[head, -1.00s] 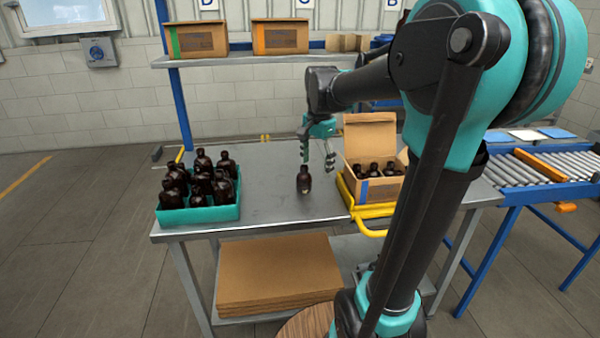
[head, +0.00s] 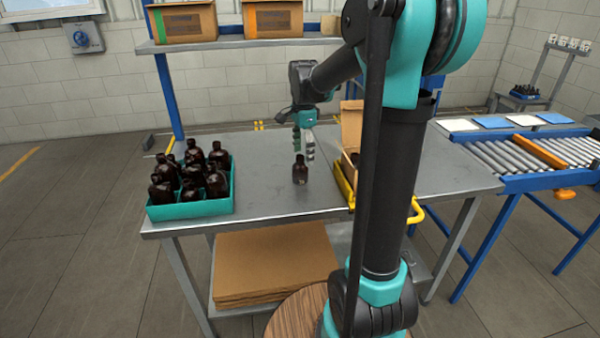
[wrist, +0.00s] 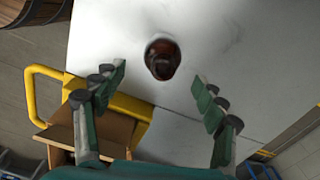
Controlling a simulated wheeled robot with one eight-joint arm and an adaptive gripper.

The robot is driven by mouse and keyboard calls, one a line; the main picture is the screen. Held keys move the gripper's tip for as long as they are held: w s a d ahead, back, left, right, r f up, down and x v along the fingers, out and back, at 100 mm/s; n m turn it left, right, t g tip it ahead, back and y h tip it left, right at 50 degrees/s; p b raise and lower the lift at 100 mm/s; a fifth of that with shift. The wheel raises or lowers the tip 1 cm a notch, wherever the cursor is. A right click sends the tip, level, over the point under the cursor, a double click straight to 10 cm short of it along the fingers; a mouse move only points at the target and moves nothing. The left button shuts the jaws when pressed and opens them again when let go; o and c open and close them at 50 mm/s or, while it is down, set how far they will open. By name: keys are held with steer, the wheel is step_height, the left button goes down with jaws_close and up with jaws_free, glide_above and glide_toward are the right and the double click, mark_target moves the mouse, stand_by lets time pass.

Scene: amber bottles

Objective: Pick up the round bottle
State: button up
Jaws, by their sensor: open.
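A single dark amber round bottle (head: 300,170) stands upright on the grey metal table (head: 270,205), apart from the others. In the wrist view the bottle (wrist: 162,60) is seen from above, beyond the fingertips and roughly midway between them. My gripper (head: 304,155) is open and points down just above and behind the bottle in the head view. In the wrist view my gripper (wrist: 160,82) has its two green fingers spread wide with nothing between them. Whether the fingertips reach down to the bottle's height is hard to tell.
A teal tray (head: 192,210) with several amber bottles (head: 215,182) stands on the table's left. A cardboard box (head: 351,125) in a yellow-framed holder (head: 416,213) stands right of the bottle, partly hidden by my arm. A roller conveyor (head: 520,155) is further right.

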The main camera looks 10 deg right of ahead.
mark_target(301, 167)
steer(key=shift+a+f, duration=0.2)
steer(key=shift+f, duration=1.35)
steer(key=shift+a+f, duration=0.2)
steer(key=shift+f, duration=1.3)
steer(key=c, duration=1.3)
steer(key=shift+r, duration=0.1)
step_height(301, 167, up, 20)
